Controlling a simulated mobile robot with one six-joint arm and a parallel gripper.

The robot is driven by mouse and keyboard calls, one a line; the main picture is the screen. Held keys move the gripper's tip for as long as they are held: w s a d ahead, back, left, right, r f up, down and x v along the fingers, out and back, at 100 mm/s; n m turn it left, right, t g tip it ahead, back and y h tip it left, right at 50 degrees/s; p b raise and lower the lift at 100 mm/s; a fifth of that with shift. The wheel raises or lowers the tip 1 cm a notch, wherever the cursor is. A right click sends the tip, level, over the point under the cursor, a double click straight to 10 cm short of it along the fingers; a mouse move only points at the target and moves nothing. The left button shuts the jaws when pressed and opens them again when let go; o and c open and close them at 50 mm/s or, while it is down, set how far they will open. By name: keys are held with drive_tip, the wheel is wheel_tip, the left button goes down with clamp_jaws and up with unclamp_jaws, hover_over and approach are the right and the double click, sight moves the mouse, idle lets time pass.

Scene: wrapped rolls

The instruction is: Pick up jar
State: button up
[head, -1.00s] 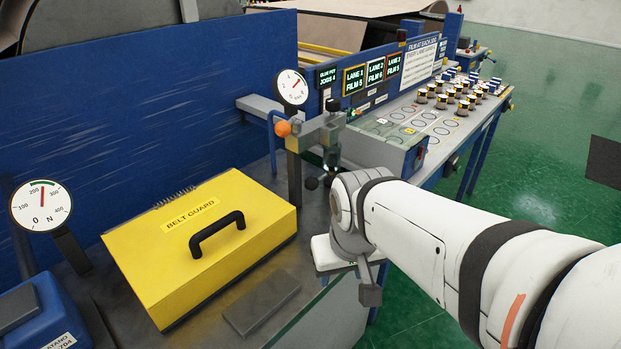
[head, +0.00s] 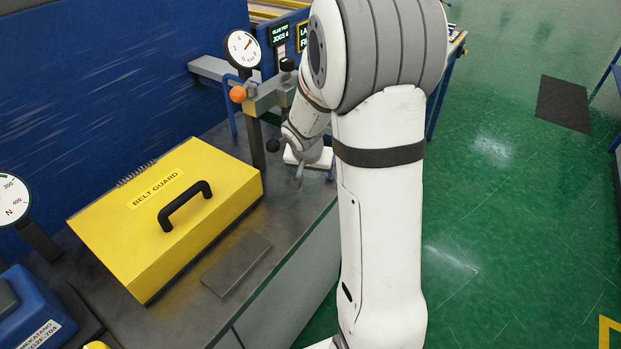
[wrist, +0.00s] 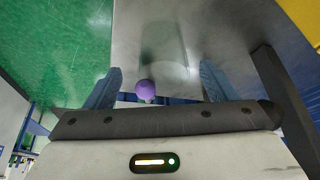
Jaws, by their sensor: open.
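A faint, see-through cylinder shape (wrist: 163,45), which may be a glass jar, shows between my fingers in the wrist view, against a grey surface. A round purple knob or ball (wrist: 145,88) is near its lower end, close to the gripper's palm. I cannot tell whether the two are one thing. My gripper (wrist: 158,73) is open, with one blue-grey finger at each side and no visible contact. In the head view my arm covers much of the area around the gripper, and I cannot make out a jar there.
A yellow belt guard box (head: 140,235) with a black handle stands on the grey bench (head: 285,235). A flat grey plate (head: 236,264) lies beside it. A dial gauge (head: 242,49) and an orange ball (head: 238,94) stand behind. Green floor (head: 500,220) is open at right.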

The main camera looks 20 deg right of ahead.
drive_tip(key=x, duration=0.6)
drive_tip(key=shift+w+d+f, duration=0.1)
drive_tip(key=shift+w+f, duration=0.15)
drive_tip(key=shift+w, duration=0.2)
drive_tip(key=c, duration=1.1)
drive_tip(key=shift+r, duration=0.1)
